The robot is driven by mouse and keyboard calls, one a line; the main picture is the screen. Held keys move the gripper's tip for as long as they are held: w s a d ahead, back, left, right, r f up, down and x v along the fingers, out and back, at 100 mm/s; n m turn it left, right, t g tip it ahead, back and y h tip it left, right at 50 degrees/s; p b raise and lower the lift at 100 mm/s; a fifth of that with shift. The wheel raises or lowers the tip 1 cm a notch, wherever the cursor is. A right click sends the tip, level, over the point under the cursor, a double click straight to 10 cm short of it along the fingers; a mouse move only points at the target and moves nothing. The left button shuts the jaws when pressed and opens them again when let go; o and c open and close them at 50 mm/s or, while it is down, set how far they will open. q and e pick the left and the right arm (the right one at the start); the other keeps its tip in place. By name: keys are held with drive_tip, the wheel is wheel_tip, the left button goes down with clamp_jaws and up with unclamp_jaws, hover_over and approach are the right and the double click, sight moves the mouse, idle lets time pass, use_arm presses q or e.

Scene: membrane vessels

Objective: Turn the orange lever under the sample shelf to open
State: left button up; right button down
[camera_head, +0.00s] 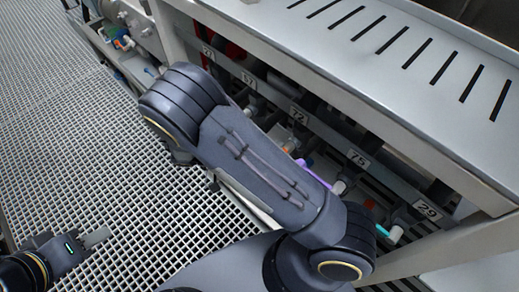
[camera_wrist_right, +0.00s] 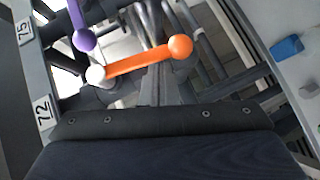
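The orange lever (camera_wrist_right: 140,60) shows in the right wrist view, with a round orange knob at its right end and a white hub (camera_wrist_right: 96,74) at its left end. It lies slanted across the picture, ahead of the dark body of my right gripper. In the head view a small orange patch (camera_head: 287,149) shows below the shelf near label 72, partly behind my right arm. My right gripper's fingers are not clearly made out, and my arm hides them in the head view. My left gripper (camera_head: 97,237) is over the floor grating at lower left, away from the shelf.
The metal shelf (camera_head: 330,60) with slots overhangs a row of numbered levers. A purple lever (camera_wrist_right: 82,25) is beside the orange one, near label 75 (camera_wrist_right: 25,32). A cyan lever (camera_head: 383,231) is near label 29. Open grating (camera_head: 80,130) lies at left.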

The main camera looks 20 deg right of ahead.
use_arm(q)
drive_tip(key=shift+w+f, duration=0.1)
drive_tip(key=shift+f, duration=0.3)
use_arm(e)
drive_tip(key=shift+s+d+f, duration=0.15)
drive_tip(key=shift+s+f, duration=0.15)
drive_tip(key=shift+s, duration=0.1)
drive_tip(key=shift+w, duration=0.15)
